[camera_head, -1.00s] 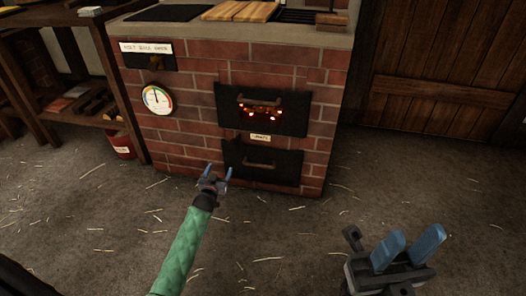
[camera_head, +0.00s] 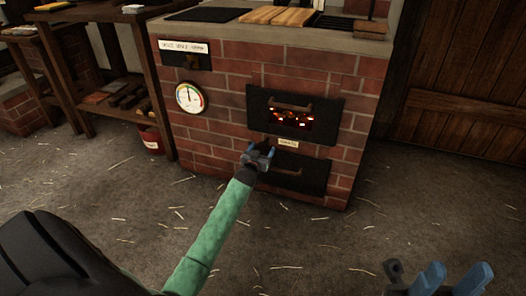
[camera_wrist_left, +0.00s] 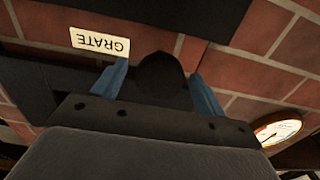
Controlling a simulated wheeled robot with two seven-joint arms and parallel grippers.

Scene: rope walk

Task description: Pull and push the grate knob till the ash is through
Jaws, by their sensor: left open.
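The dark round grate knob (camera_wrist_left: 160,72) shows in the left wrist view, between the blue fingers of my open left gripper (camera_wrist_left: 158,85). I cannot tell whether a finger touches it. The white GRATE label (camera_wrist_left: 100,42) appears upside down beside it. In the head view my left gripper (camera_head: 259,154) is at the brick stove front, just left of and below the GRATE label (camera_head: 288,144), and hides the knob. The upper door (camera_head: 259,103) shows glowing embers (camera_head: 291,117). The lower dark door (camera_head: 312,178) is partly behind the gripper. My right gripper (camera_head: 451,279) is open and empty at bottom right.
A round gauge (camera_head: 190,98) is on the stove's left part. Boards (camera_head: 293,17) lie on the stove top. A wooden shelf (camera_head: 113,85) and a red bucket (camera_head: 151,140) stand to the left. The straw-strewn floor (camera_head: 330,240) is clear in front.

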